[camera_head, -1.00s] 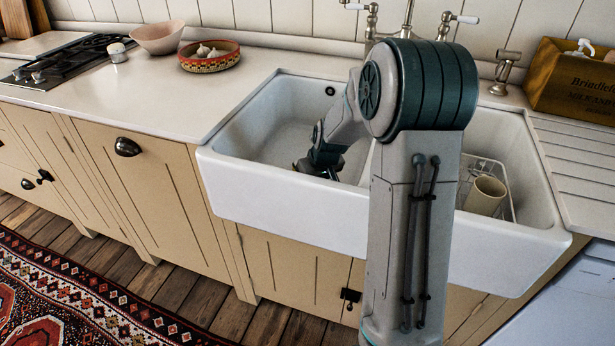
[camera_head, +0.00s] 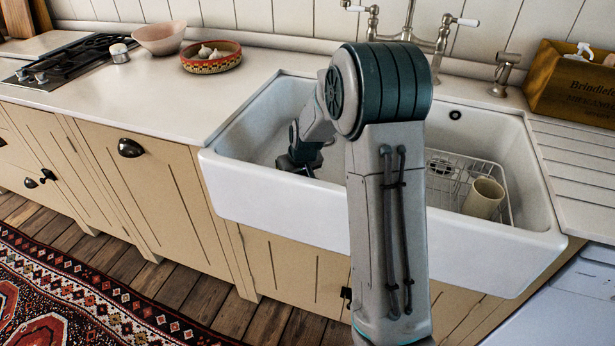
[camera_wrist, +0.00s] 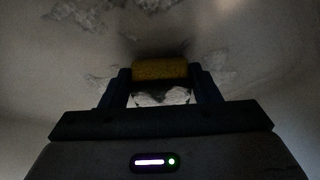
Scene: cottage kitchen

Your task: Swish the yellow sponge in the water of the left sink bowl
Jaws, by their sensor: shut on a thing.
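The yellow sponge (camera_wrist: 160,70) shows in the wrist view, between the two fingers of my gripper (camera_wrist: 160,88). My gripper is shut on it. In the head view my gripper (camera_head: 298,165) reaches down into the left bowl of the white sink (camera_head: 280,200), near its front wall. The sponge is hidden there by my wrist and the sink's front. Pale, broken patches (camera_wrist: 84,15) show around the sponge in the dark wrist view; they look like foam or glints on the water. How deep the sponge sits I cannot tell.
The right bowl holds a wire rack (camera_head: 445,180) and a cream cup (camera_head: 484,197). The tap (camera_head: 408,30) stands behind the sink. A wooden crate (camera_head: 575,85) is at the back right. A patterned bowl (camera_head: 211,62) with garlic sits left on the counter, whose front part is clear.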

